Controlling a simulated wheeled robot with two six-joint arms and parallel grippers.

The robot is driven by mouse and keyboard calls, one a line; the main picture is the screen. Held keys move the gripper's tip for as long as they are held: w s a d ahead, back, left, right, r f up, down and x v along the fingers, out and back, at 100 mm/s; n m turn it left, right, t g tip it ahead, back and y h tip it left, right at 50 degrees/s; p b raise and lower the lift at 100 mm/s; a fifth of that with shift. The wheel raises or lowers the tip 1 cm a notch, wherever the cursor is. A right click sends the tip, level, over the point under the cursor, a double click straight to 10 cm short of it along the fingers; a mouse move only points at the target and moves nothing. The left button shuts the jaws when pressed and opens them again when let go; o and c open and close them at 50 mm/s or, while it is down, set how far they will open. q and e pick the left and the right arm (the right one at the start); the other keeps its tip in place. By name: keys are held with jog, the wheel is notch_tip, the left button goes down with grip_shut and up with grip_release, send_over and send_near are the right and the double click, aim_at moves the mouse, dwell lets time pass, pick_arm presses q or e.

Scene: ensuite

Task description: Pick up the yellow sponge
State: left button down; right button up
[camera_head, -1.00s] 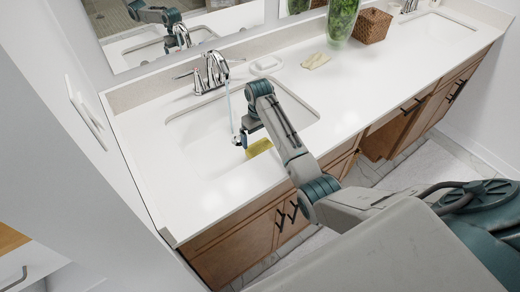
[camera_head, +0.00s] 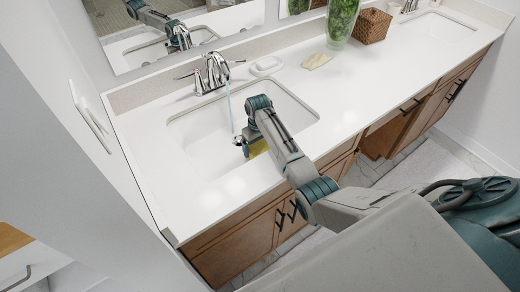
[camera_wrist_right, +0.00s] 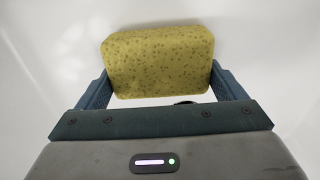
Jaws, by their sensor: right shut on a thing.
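The yellow sponge (camera_wrist_right: 158,62) fills the space between the two fingers of my right gripper (camera_wrist_right: 160,88) in the right wrist view. The fingers press on its left and right ends, so the gripper is shut on it. In the head view the sponge (camera_head: 258,148) shows partly behind my right gripper (camera_head: 243,142), over the left sink basin (camera_head: 203,132). I cannot tell how far it is above the basin floor. My left gripper is not in view.
A chrome faucet (camera_head: 213,73) stands behind the basin, with water running from it. A soap dish (camera_head: 266,66), a pale cloth-like item (camera_head: 316,61), a green vase (camera_head: 341,22) and a woven box (camera_head: 373,25) stand on the white counter (camera_head: 390,62). A mirror is behind.

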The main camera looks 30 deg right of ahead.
aim_at(258, 145)
notch_tip(258, 145, up, 10)
jog(key=shift+r+b, duration=0.1)
jog(key=shift+b, duration=0.7)
